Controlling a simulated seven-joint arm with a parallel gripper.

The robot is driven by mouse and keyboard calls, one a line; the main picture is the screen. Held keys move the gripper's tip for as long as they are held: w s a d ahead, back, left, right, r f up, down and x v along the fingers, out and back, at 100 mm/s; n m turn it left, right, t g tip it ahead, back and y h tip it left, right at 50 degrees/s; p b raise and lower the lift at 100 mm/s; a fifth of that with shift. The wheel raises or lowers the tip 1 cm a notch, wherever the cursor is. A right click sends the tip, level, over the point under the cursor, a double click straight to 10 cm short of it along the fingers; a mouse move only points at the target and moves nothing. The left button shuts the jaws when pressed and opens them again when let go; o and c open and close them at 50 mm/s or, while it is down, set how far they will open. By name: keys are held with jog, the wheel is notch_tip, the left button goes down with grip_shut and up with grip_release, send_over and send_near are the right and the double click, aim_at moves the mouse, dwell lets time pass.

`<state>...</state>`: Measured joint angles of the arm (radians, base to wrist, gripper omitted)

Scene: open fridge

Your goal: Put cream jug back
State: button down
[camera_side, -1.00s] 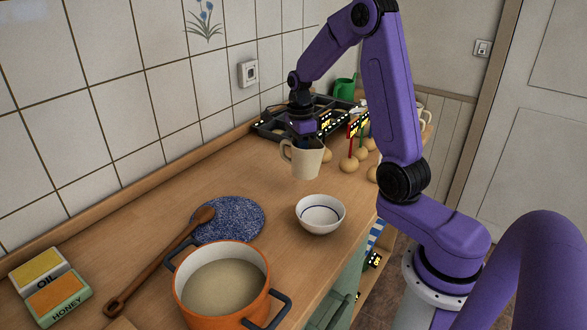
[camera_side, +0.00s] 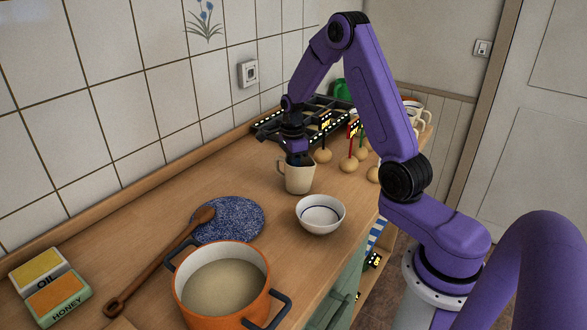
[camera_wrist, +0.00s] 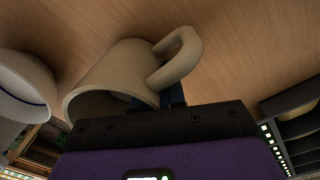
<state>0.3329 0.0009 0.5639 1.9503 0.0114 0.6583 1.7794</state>
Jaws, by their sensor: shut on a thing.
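The cream jug (camera_side: 299,178) is a small beige jug with a handle on its left side in the side view. It is upright, at or just above the wooden counter, behind the white bowl. I cannot tell whether its base touches the wood. My gripper (camera_side: 297,158) points down from above and is shut on the jug at its rim. In the wrist view the jug (camera_wrist: 115,78) shows its open mouth and handle, with the dark fingers (camera_wrist: 172,98) beside the handle; their tips are partly hidden.
A white bowl (camera_side: 319,228) with a blue line stands close in front of the jug; an orange pot (camera_side: 250,258) is nearer. A black compartment tray (camera_side: 268,123) is behind. Counter left of the jug is clear.

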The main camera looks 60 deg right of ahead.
jog(key=shift+f, duration=0.1)
jog(key=c, duration=1.2)
grip_release()
